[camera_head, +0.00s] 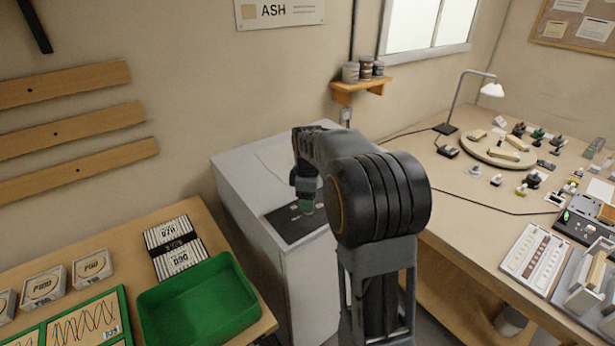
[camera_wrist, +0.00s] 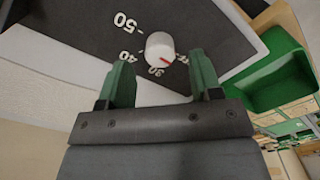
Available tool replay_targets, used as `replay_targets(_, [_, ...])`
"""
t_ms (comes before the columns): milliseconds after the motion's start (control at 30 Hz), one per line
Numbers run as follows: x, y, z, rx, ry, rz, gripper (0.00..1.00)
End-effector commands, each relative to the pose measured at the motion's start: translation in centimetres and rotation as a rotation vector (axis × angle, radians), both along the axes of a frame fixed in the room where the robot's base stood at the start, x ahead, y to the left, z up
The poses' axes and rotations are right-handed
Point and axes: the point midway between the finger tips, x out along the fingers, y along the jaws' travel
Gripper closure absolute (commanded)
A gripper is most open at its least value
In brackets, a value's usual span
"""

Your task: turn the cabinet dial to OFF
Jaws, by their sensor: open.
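The cabinet dial (camera_wrist: 160,46) is a round white knob with a red pointer mark, on a dark panel (camera_wrist: 215,25) with white markings. I can read 50, 40 and 30; another marking beside the right finger is partly hidden, and I cannot read OFF. The red mark points to the lower right in the wrist view, between 30 and that marking. My gripper (camera_wrist: 163,72) is open, its green fingers to either side of the knob's near edge, apart from it. In the head view my gripper (camera_head: 306,206) is over the dark panel (camera_head: 288,226) on the white cabinet (camera_head: 240,190); the dial is hidden there.
A green tray (camera_head: 200,310) and a striped box (camera_head: 172,250) are on the left bench. The right bench (camera_head: 460,235) holds a lamp (camera_head: 491,90), a round board (camera_head: 499,148) and many small parts. A small shelf with jars (camera_head: 361,87) is on the wall behind.

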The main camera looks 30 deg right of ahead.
Motion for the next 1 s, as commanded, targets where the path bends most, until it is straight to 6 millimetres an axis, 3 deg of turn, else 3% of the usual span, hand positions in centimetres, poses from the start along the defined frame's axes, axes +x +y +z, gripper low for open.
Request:
replay_targets(300, [0.1,0.0,6.7,-0.001,-0.004,0.001,0.41])
replay_targets(500, [0.0,0.0,9.6,-0.001,-0.003,0.001,0.41])
replay_targets(700, [0.0,0.0,11.0,0.000,-0.002,0.001,0.41])
replay_targets(1000, [0.0,0.0,11.3,-0.001,-0.001,0.001,0.41])
